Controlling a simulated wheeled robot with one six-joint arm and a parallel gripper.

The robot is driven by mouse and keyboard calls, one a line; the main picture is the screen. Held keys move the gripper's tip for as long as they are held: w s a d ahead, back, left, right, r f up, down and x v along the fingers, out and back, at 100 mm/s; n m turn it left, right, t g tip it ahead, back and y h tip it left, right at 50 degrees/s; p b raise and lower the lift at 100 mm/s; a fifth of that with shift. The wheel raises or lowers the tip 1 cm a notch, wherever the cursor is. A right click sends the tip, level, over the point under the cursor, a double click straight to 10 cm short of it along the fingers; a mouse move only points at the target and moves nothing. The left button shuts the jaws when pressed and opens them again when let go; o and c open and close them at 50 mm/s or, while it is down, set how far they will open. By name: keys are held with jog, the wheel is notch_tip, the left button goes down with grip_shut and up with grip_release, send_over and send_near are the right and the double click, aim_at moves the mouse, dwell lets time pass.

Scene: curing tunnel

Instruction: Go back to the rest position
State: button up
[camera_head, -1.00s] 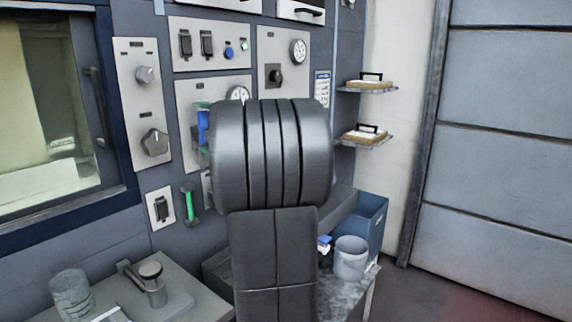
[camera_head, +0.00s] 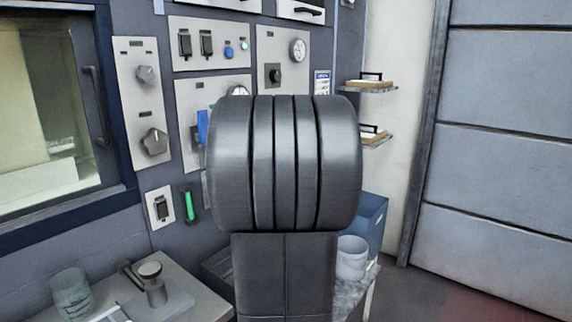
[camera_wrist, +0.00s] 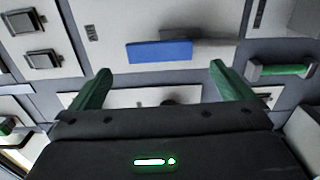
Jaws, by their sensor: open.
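My gripper (camera_wrist: 157,80) shows in the wrist view with its two green fingers wide apart and nothing between them. It faces the grey control panel. A blue lever (camera_wrist: 160,51) stands out from a pale plate just beyond the fingertips, apart from them. In the head view the blue lever (camera_head: 203,127) is partly hidden behind my dark arm, which fills the middle of the picture. My gripper is hidden behind the arm in that view.
A green handle (camera_head: 188,206) and a switch plate (camera_head: 160,206) are left of my arm. A bench at the lower left holds a glass jar (camera_head: 71,294) and a metal press (camera_head: 151,283). A white bucket (camera_head: 352,258) and blue bin (camera_head: 373,222) stand right. Open floor lies before the shutter door (camera_head: 495,180).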

aim_at(202, 126)
jog(key=v, duration=0.6)
jog(key=shift+m, duration=0.3)
jog(key=x, duration=0.7)
jog(key=p+x, duration=0.1)
jog(key=x, duration=0.5)
jog(key=shift+w+a+r, duration=0.2)
jog(key=shift+w+a, duration=0.1)
jog(key=shift+w+d+r+m+p, duration=0.15)
jog(key=shift+d+m+p, duration=0.2)
jog(key=shift+m+p, duration=0.75)
jog(key=m+p, duration=0.2)
jog(key=m, duration=0.1)
jog(key=shift+w+d, duration=0.2)
jog(key=shift+w, duration=0.15)
jog(key=shift+w+d+f+m+p, duration=0.25)
jog(key=shift+f+m+p, duration=0.3)
jog(key=shift+m+p, duration=1.25)
jog(key=shift+w+d+f+m+p, duration=0.2)
jog(key=shift+f+m+p, duration=0.35)
jog(key=shift+m+p, duration=1.3)
jog(key=shift+w+d+f+m+p, duration=0.1)
jog(key=shift+w+f+m+p, duration=0.3)
jog(key=shift+m+p, duration=1.4)
jog(key=shift+s+f+m+b, duration=0.15)
jog(key=shift+f+m+b, duration=0.05)
jog(key=shift+m+b, duration=0.45)
